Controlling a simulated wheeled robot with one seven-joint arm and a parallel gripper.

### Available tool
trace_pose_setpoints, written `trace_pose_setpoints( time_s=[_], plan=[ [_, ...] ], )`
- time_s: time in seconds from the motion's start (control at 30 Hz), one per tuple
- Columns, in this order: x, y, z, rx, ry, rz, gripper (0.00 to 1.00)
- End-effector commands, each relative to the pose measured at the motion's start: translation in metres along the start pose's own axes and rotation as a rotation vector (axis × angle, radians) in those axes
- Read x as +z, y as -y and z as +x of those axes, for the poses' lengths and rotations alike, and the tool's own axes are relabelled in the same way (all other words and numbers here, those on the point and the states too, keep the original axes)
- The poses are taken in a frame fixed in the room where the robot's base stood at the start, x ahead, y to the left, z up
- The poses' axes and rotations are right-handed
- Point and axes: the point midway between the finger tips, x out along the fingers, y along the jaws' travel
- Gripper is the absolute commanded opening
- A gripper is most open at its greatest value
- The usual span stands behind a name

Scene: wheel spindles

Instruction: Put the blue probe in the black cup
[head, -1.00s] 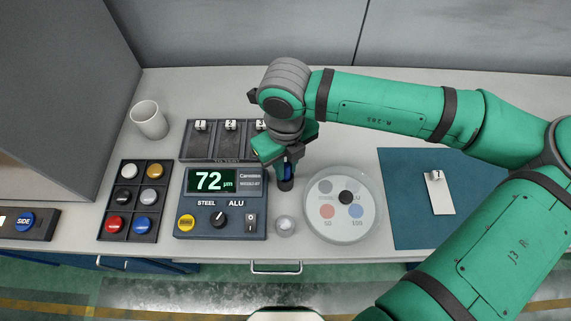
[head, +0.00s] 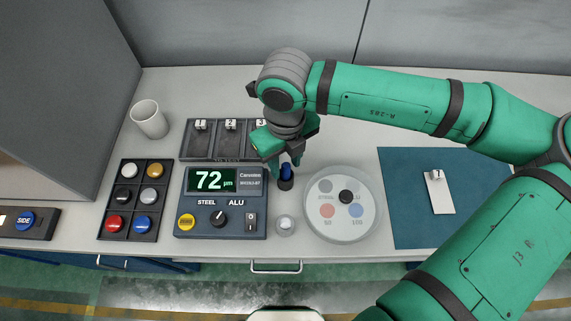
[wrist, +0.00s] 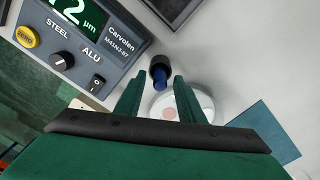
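The blue probe (head: 286,171) stands in the small black cup (head: 286,184), just right of the gauge box. In the wrist view the blue probe (wrist: 161,84) shows between the fingertips, with the black cup (wrist: 157,63) around its lower part. My gripper (head: 287,160) is just above the cup, pointing down. Its two green fingers (wrist: 158,83) are apart, with a gap on each side of the probe. The probe's lower end is hidden in the cup.
The gauge box (head: 212,216) reading 72 µm is close on the left. A round white dish (head: 340,231) with coloured discs is close on the right. A small clear-topped knob (head: 285,224) is in front. Dark trays (head: 201,140) lie behind. A blue mat (head: 408,210) lies farther right.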

Motion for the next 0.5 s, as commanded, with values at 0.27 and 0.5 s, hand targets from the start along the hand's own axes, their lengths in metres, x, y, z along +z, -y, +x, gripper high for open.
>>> trace_pose_setpoints(
  time_s=[0.27, 0.5],
  plan=[
    [-0.001, -0.001, -0.055, -0.004, 0.002, 0.001, 0.35],
    [-0.001, -0.002, -0.083, -0.002, 0.0, 0.001, 0.35]
  ],
)
